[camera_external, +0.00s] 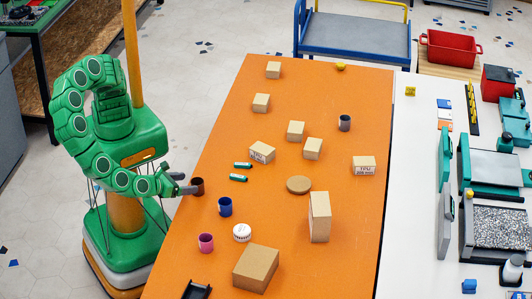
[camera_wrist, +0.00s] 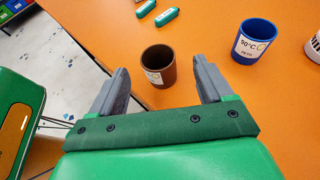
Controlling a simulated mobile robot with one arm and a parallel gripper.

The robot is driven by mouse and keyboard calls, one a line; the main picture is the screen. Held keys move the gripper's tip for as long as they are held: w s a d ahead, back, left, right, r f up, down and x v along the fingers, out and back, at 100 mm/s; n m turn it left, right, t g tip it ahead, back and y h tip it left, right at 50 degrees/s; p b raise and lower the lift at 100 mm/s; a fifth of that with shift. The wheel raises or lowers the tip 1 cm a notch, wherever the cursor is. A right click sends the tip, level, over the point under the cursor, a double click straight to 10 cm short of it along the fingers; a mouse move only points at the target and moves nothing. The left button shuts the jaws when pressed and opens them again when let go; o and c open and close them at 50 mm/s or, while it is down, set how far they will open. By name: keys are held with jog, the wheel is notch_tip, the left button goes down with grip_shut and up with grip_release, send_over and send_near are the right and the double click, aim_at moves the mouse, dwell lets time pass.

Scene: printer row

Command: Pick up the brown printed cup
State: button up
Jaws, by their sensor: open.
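The brown printed cup (camera_external: 198,187) stands upright near the left edge of the orange table (camera_external: 345,240). In the wrist view the brown cup (camera_wrist: 158,66) shows a white printed label on its left side. My gripper (camera_external: 186,184) is at the table's left edge, beside the cup. In the wrist view my gripper's two grey fingers (camera_wrist: 164,82) are spread apart, one to each side of the cup's near side. The cup sits just ahead of and between the fingertips. No contact is visible.
A blue labelled cup (camera_wrist: 254,42) stands right of the brown cup in the wrist view. A pink cup (camera_external: 206,243) and a white round container (camera_external: 242,232) stand nearer the front. Several cardboard boxes (camera_external: 256,268) stand about the table.

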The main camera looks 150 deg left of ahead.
aim_at(201, 183)
jog(key=shift+a+f, duration=0.15)
jog(key=shift+f, duration=0.3)
jog(key=shift+x, duration=3.8)
jog(key=shift+s+f, duration=0.1)
jog(key=shift+s, duration=0.05)
jog(key=c, duration=1)
